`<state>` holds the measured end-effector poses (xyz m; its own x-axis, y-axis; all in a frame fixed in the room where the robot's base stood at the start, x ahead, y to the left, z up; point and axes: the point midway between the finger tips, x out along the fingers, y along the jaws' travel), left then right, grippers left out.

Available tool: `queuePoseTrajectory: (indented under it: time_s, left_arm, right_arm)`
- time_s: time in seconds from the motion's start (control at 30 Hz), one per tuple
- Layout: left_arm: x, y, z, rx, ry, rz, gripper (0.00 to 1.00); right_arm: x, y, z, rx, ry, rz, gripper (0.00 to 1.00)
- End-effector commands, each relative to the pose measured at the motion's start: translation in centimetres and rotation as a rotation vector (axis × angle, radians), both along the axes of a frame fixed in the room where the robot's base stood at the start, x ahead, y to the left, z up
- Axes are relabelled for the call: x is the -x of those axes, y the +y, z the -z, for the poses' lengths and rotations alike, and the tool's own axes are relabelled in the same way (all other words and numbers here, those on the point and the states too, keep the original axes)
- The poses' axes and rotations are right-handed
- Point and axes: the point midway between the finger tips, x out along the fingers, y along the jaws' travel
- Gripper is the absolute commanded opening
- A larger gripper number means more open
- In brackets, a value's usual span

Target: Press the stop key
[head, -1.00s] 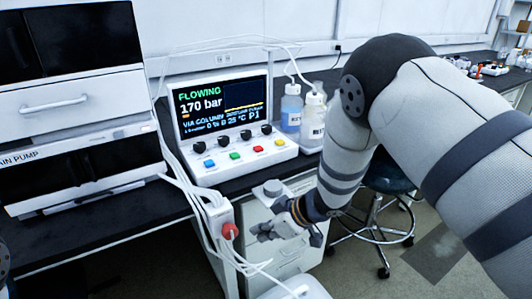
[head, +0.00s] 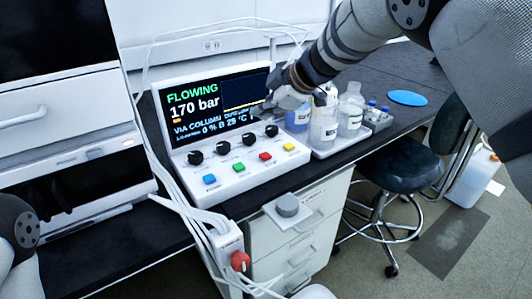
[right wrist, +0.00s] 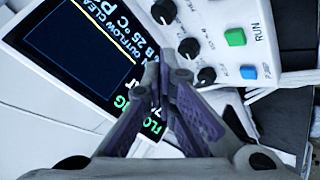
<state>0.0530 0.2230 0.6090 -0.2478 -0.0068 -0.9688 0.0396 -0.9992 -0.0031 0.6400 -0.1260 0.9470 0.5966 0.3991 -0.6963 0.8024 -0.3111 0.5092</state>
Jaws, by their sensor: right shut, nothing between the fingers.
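The control console (head: 235,178) stands on the dark bench, with a row of blue, green, red and yellow keys below black knobs. The red key (head: 265,157) is clear of my gripper; its label is too small to read here. The green key (head: 239,168) shows in the right wrist view (right wrist: 235,37) beside the label RUN. The screen (head: 215,105) reads FLOWING, 170 bar. My right gripper (head: 267,108) is shut and empty, in front of the screen's right side and above the knobs. In the right wrist view its fingertips (right wrist: 163,75) overlap the screen's edge. My left gripper is out of view.
Bottles (head: 323,125) stand in a tray just right of the console. White tubes run along its left side. A red round knob (head: 240,261) and a grey round knob (head: 287,205) sit below the bench edge. A stool (head: 405,165) stands at right.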

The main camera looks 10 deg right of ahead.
Motion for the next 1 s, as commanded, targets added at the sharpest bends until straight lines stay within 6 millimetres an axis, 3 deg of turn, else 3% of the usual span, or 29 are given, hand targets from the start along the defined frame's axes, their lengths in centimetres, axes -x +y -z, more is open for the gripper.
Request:
queuePoseTrajectory:
  time_s: [0.17, 0.5, 0.7, 1.0]
  left_arm:
    - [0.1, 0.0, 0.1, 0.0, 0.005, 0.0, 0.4]
    - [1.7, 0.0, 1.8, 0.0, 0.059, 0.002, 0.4]
    - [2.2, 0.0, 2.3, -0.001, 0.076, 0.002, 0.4]
    - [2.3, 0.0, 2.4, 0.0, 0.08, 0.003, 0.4]
  right_arm:
    - [0.0, 0.0, 0.6, -0.002, 0.003, 0.001, 0.0]
    - [0.0, 0.0, 5.9, -0.004, 0.01, 0.001, 0.0]
    - [0.0, 0.0, 8.0, -0.004, 0.006, 0.0, 0.0]
    - [0.0, 0.0, 8.9, -0.001, 0.002, 0.001, 0.0]
